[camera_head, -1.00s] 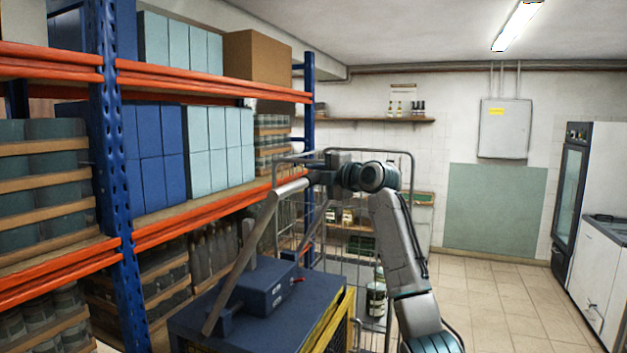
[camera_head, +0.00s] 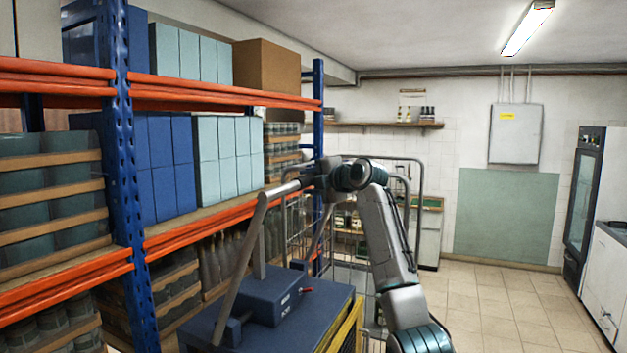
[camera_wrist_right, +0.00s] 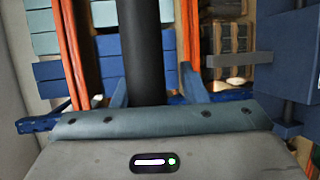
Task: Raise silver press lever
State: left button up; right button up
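The press is a dark blue box (camera_head: 270,296) on a blue-topped stand. Its silver lever (camera_head: 240,262) rises steeply from the left side, leaning slightly right. A silver bar handle (camera_head: 281,190) runs right from its top. My right gripper (camera_head: 316,181) is at the handle's right end, and my arm partly hides that end. In the right wrist view, a dark bar (camera_wrist_right: 140,45), apparently the handle, lies between the spread fingers of my right gripper (camera_wrist_right: 154,80). A gap shows between the bar and the right finger. My left gripper is not in view.
A blue and orange shelf rack (camera_head: 128,180) with boxes and jars stands close on the left. A wire cage trolley (camera_head: 421,185) is behind my right arm. The tiled floor (camera_head: 510,315) at the right is clear.

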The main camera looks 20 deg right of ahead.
pick_arm(q)
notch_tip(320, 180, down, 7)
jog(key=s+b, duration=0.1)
jog(key=b, duration=0.5)
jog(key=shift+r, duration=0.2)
pick_arm(e)
jog(key=v, duration=1)
jog(key=shift+s, duration=0.2)
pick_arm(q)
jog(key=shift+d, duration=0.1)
